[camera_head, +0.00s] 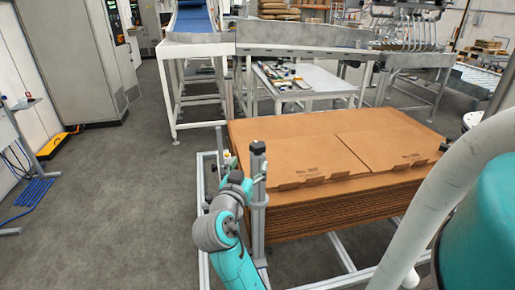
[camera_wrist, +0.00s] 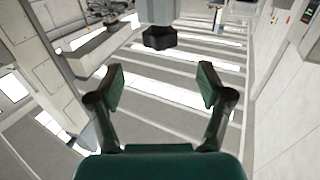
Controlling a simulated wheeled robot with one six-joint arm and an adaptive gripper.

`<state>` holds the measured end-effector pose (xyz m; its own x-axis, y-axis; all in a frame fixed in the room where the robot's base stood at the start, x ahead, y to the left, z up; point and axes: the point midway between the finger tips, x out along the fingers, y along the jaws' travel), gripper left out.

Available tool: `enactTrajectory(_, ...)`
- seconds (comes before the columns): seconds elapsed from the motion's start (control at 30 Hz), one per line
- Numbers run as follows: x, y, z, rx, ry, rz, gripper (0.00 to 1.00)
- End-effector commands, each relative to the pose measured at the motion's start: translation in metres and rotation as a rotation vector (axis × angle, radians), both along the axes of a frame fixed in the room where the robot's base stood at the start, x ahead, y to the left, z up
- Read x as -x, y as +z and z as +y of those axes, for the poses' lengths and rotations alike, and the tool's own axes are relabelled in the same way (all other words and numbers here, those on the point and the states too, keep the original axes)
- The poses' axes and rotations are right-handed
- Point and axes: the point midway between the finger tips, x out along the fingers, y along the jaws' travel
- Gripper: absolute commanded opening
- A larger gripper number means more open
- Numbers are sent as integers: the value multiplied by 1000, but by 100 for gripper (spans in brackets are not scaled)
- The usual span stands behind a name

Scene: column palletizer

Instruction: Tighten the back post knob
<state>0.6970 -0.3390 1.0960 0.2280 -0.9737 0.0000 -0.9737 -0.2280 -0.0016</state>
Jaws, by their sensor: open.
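In the wrist view a dark, faceted knob (camera_wrist: 160,38) sits at the end of a grey post or bracket (camera_wrist: 155,10) at the top centre. My gripper (camera_wrist: 160,88) is open and empty, one finger on each side of the picture. The knob appears beyond the fingertips, centred between them, and the fingers do not touch it. In the head view my gripper is small beside the dark-capped grey post (camera_head: 258,205), so its fingers cannot be made out. A thinner post (camera_head: 229,103) stands farther back. I cannot make out the knob in the head view.
A tall stack of flat brown cardboard (camera_head: 330,185) lies on a metal frame (camera_head: 204,265), close to the right of my arm. A conveyor (camera_head: 290,50) and a white table with tools (camera_head: 318,83) stand behind. The grey floor on the left is open.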

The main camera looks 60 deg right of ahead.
Motion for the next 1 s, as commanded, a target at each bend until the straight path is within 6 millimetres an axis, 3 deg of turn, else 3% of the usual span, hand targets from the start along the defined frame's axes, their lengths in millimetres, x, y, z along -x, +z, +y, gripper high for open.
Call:
enactTrajectory(0.5,-18,0,-81,0,-2,2,79)
enactTrajectory(0.7,-22,-1,-94,0,1,2,79)
enactTrajectory(1.0,-22,-1,-96,0,2,2,79)
